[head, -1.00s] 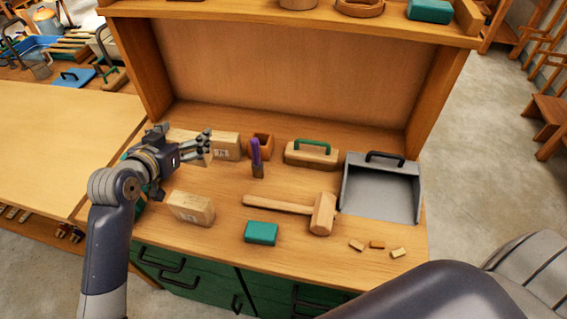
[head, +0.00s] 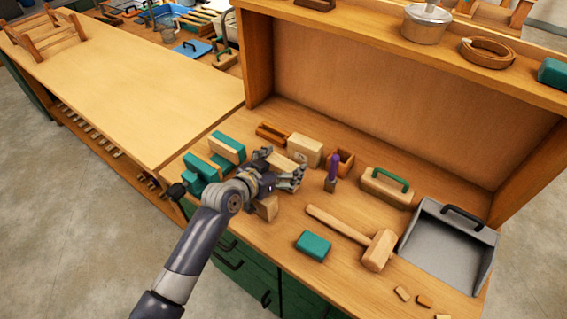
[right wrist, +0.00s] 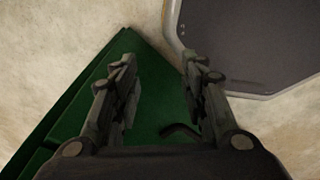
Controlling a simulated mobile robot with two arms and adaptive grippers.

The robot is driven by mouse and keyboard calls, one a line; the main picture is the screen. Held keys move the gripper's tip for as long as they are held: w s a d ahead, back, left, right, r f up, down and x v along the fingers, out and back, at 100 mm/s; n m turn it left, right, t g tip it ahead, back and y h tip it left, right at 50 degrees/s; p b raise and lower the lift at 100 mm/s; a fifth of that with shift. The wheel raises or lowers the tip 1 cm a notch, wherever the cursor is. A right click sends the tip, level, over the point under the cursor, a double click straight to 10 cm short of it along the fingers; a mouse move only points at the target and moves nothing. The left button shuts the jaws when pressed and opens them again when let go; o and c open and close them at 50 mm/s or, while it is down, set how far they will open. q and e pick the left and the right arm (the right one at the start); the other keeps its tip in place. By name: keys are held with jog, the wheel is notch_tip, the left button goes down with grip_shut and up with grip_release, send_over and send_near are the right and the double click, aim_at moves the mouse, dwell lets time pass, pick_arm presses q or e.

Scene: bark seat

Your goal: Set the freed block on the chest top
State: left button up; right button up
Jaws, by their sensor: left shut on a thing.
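My left gripper (head: 290,178) is shut on a pale wooden block (head: 281,162), partly hidden by the fingers, over the left part of the wooden chest top (head: 345,260). I cannot tell whether the held block touches the top. Another wooden block (head: 266,208) shows below the gripper, partly covered by it. A marked block (head: 305,150) stands just behind the held one. My right gripper (right wrist: 163,100) shows only in the right wrist view, open and empty, with green chest surface beyond its fingers.
Teal clamp-like pieces (head: 228,147) stand left of the gripper. A purple-handled tool (head: 333,170), a mallet (head: 375,250), a teal block (head: 314,245), a green-handled float (head: 386,188) and a grey dustpan (head: 450,245) occupy the top. The front middle has bare wood.

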pick_arm(q)
jog(key=shift+f, duration=0.4)
jog(key=o, duration=1.1)
pick_arm(e)
jog(key=shift+w+a+f, duration=0.1)
jog(key=shift+a, duration=0.8)
jog(key=shift+d, duration=0.2)
